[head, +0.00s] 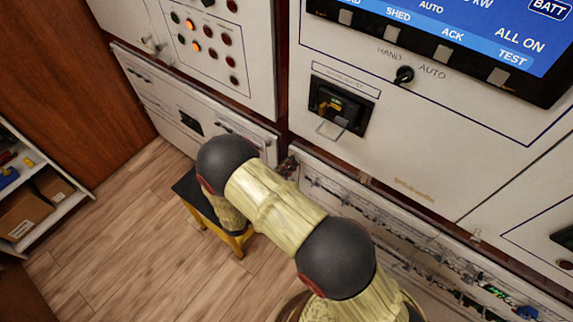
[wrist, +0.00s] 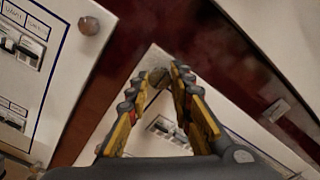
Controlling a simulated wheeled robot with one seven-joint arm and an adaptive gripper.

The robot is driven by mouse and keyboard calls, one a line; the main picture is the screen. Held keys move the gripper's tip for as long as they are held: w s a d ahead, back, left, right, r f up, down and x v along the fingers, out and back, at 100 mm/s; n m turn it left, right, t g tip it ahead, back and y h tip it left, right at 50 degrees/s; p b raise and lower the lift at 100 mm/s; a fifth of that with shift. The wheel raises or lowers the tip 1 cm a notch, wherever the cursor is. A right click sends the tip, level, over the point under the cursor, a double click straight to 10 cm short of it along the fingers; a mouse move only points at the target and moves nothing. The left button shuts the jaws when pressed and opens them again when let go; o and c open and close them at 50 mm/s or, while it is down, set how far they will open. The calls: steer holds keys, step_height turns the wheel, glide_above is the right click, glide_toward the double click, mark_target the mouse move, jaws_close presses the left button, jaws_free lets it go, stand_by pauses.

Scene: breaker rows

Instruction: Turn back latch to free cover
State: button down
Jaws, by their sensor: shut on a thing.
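A small round grey-brown latch (wrist: 158,77) sits at the pointed corner of a white panel in the wrist view. My gripper (wrist: 160,80) has its yellow and dark fingers on either side of the latch and is shut on it. The fingertips partly hide it, and its turn angle is hard to read. The white cover (wrist: 153,60) behind it shows breaker switches (wrist: 166,128) between the fingers. In the head view the long low panel with breaker rows (head: 400,228) runs to the lower right. My arm hides part of its left end.
Another round knob (wrist: 88,26) is on the white panel at left in the wrist view. Above the low panel in the head view are a recessed socket (head: 338,108), a rotary switch (head: 404,75) and a screen (head: 470,35).

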steer(key=shift+m, duration=0.3)
steer(key=shift+d+m+b, duration=0.1)
steer(key=shift+m+b, duration=2.5)
steer(key=shift+m, duration=6.1)
steer(key=c, duration=1.6)
jaws_free()
steer(key=shift+s, duration=0.15)
